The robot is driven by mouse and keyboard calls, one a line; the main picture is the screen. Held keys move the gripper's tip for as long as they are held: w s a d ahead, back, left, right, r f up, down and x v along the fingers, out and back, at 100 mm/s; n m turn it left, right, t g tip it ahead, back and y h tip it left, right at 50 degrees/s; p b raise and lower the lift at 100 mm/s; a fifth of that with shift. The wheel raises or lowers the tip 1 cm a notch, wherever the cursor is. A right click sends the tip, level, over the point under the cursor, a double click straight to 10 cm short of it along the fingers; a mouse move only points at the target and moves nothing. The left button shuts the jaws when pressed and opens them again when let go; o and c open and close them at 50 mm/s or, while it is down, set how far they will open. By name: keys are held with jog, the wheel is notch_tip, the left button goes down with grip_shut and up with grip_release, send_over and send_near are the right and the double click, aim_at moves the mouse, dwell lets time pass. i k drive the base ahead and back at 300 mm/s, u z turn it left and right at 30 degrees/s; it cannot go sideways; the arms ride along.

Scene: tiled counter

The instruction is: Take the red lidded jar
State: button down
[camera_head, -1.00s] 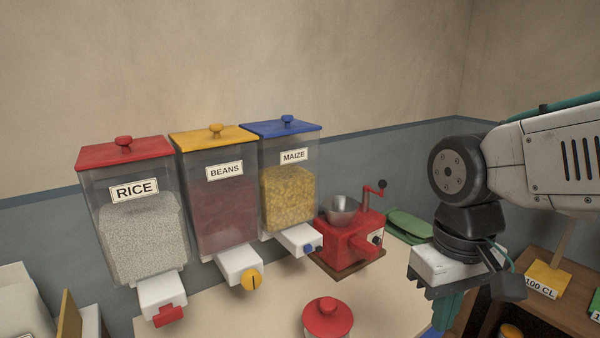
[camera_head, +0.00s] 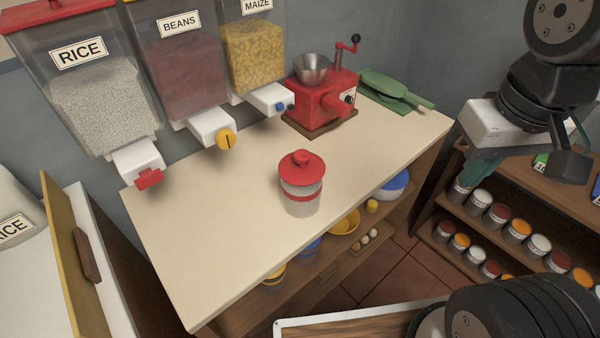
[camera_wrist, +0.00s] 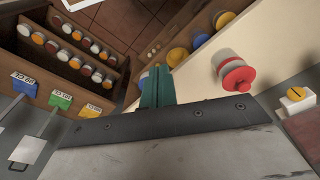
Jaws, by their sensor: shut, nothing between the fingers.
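The red lidded jar (camera_head: 301,184) stands upright on the cream counter (camera_head: 210,235), near its front edge. It has a red lid with a knob, a clear body and a red band. It also shows in the wrist view (camera_wrist: 233,72), right of my fingers. My gripper (camera_head: 474,182) hangs to the right of the counter in the head view, well apart from the jar. Its green fingers are shut and empty; they also show in the wrist view (camera_wrist: 157,88).
Rice (camera_head: 100,112), beans (camera_head: 180,75) and maize (camera_head: 254,55) dispensers hang over the counter's back. A shelf of small jars (camera_head: 497,215) is at right. The counter around the jar is clear.

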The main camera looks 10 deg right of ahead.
aim_at(299, 201)
jog(key=z, duration=0.85)
jog(key=k, duration=1.25)
jog(key=u, duration=1.3)
jog(key=i, duration=0.5)
